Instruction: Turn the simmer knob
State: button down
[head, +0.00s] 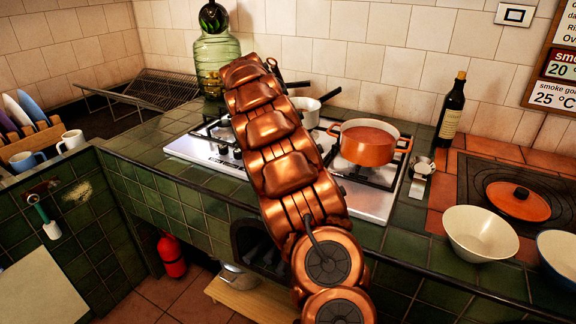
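The steel hob (190,148) is set in the green tiled counter. Small dark knobs (222,149) show on its left front part, just left of my arm. I cannot tell which one is the simmer knob; my arm covers the middle of the hob and may hide more knobs. My copper-coloured arm runs from the bottom centre up across the hob. Small dark parts at its far end may belong to my gripper (273,67), but its fingers cannot be made out. I cannot see whether it touches anything.
An orange pot (367,143) stands on the hob's right side, and a light saucepan (308,111) behind my arm. A green glass jar (215,58) stands behind the hob. A dark bottle (451,110), white bowl (481,233) and orange lid (518,201) are at the right.

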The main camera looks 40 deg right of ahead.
jog(key=c, duration=0.8)
grip_release()
jog(key=shift+o, duration=0.2)
jog(key=shift+r, duration=0.1)
jog(key=v, duration=0.7)
jog(key=shift+r, duration=0.1)
dwell(0.4)
dwell(1.0)
